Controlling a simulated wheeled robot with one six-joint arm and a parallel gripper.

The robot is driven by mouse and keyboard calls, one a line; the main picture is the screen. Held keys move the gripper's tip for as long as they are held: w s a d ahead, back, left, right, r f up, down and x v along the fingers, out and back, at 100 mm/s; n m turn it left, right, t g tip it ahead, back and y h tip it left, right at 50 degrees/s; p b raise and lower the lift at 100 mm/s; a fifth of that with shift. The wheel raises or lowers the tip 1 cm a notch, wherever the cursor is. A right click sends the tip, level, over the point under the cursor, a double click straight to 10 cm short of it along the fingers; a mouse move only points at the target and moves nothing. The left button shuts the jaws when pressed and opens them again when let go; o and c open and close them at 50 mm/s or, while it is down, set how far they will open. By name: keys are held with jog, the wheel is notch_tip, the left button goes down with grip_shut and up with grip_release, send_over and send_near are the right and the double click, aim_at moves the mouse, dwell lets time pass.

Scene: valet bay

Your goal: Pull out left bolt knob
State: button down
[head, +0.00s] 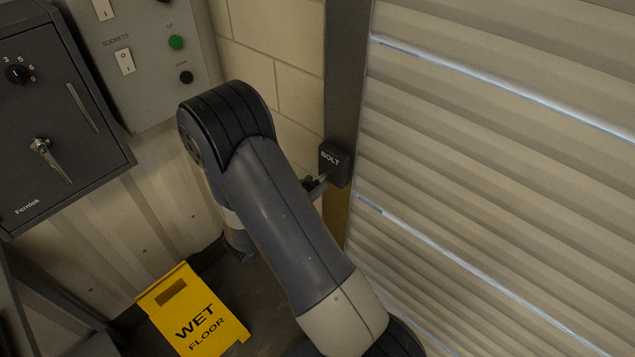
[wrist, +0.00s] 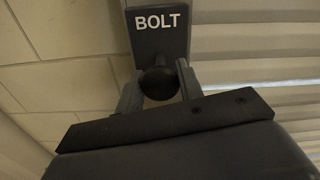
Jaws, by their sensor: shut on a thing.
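The left bolt is a dark housing marked BOLT (head: 336,164) on the door post beside the shutter. It also shows in the wrist view (wrist: 158,40). Its round dark knob (wrist: 158,82) sits just below the lettering in the wrist view. My gripper (wrist: 158,88) has one finger on each side of the knob and is shut on it. In the head view my gripper (head: 318,183) is at the housing, mostly hidden behind my arm, and the knob cannot be made out there.
The slatted shutter (head: 500,150) fills the right side. A grey control panel (head: 145,60) and a dark safe (head: 60,120) with a handle are on the left. A yellow wet floor sign (head: 193,312) stands below on the floor. A pale block wall (head: 270,60) lies behind my arm.

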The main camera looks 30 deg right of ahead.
jog(key=c, duration=1.4)
grip_release()
jog(key=o, duration=0.3)
jog(key=shift+s+a, duration=0.1)
jog(key=shift+a, duration=0.15)
jog(key=shift+o, duration=0.8)
jog(key=b+v, duration=0.2)
jog(key=v, duration=0.8)
jog(key=shift+a+b, duration=0.35)
jog(key=shift+s, duration=0.1)
